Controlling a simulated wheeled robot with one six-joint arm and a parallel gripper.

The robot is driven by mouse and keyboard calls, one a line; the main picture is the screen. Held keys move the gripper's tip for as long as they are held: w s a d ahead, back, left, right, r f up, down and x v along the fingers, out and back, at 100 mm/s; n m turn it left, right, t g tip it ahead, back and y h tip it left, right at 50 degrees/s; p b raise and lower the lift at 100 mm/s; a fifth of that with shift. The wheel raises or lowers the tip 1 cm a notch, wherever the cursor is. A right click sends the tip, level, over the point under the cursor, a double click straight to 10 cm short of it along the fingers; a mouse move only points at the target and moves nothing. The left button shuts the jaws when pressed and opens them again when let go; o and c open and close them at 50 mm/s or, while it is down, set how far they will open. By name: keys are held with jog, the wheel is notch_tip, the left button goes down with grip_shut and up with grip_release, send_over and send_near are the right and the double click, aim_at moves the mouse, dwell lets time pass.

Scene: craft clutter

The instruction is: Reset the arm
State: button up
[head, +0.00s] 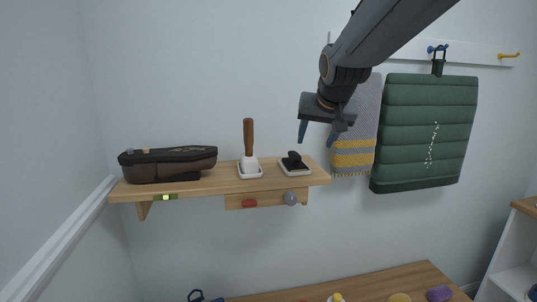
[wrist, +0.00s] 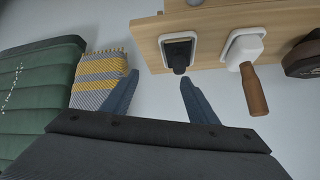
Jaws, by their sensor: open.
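My gripper (head: 316,133) is open and empty, raised in the air in front of the wall, to the upper right of the wooden shelf (head: 222,184). Its two blue-grey fingers stand apart in the wrist view (wrist: 155,95). A small black-handled tool (head: 293,160) sits in a white tray (head: 296,171) at the shelf's right end, below and left of the fingers. In the wrist view the black tool (wrist: 179,55) appears beyond the gap between the fingers, apart from them.
A wooden-handled tool (head: 249,140) stands in a white holder, beside a dark brown case (head: 168,163). A grey-yellow towel (head: 355,145) and green quilted item (head: 428,130) hang right, below a hook rail (head: 470,55). A wooden table (head: 390,285) stands below. Open air surrounds my gripper.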

jog(key=s+d+f+g, duration=0.3)
jog(key=s+f, duration=1)
jog(key=s, duration=0.1)
jog(key=s+d+f+n+g, duration=0.1)
jog(key=s+d+f+g, duration=0.2)
jog(key=s+f, duration=1)
jog(key=shift+s+d+f+g+h, duration=0.35)
jog(key=shift+s+g, duration=0.25)
jog(key=shift+g, duration=0.1)
